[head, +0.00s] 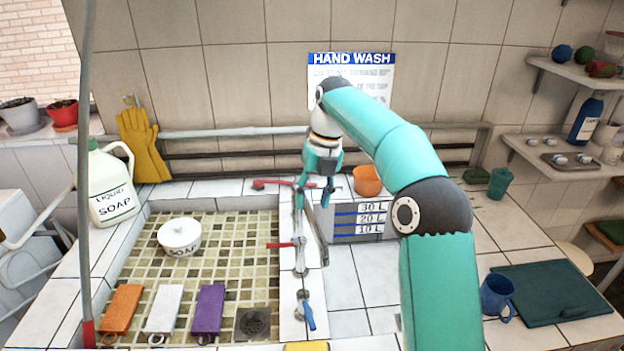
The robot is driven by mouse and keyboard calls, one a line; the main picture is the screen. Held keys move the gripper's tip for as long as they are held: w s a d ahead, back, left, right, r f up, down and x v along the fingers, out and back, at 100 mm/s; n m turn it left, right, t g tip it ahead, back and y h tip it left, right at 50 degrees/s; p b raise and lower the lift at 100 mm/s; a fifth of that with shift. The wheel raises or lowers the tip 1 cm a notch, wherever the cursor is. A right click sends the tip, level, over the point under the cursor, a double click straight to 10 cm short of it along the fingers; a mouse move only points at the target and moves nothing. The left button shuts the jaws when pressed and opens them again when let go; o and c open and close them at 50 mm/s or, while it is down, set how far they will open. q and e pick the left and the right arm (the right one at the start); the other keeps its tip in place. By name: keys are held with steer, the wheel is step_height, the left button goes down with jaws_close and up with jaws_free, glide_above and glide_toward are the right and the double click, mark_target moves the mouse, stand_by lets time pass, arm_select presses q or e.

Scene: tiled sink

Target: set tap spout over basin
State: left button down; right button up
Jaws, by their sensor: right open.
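The basin (213,230) is a sunken area lined with olive mosaic tiles, at the left. A metal tap stands on the white tiled ledge at its right side. The tap spout (320,240) appears as a thin grey pipe slanting down toward the front, right of the ledge and apart from the mosaic floor. Red handles (281,245) and a blue handle (308,316) sit along the ledge. My right gripper (318,190) points down at the top of the tap, its open fingers close around or beside the pipe; I cannot tell whether they touch. My left gripper is out of view.
A soap jug (112,185) stands left. An orange cup (367,180) and a panel with litre marks (345,228) are right of the tap. My right arm hides part of the counter.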

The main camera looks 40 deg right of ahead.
mark_target(313, 216)
steer(key=shift+r, duration=2.7)
steer(key=shift+c, duration=0.3)
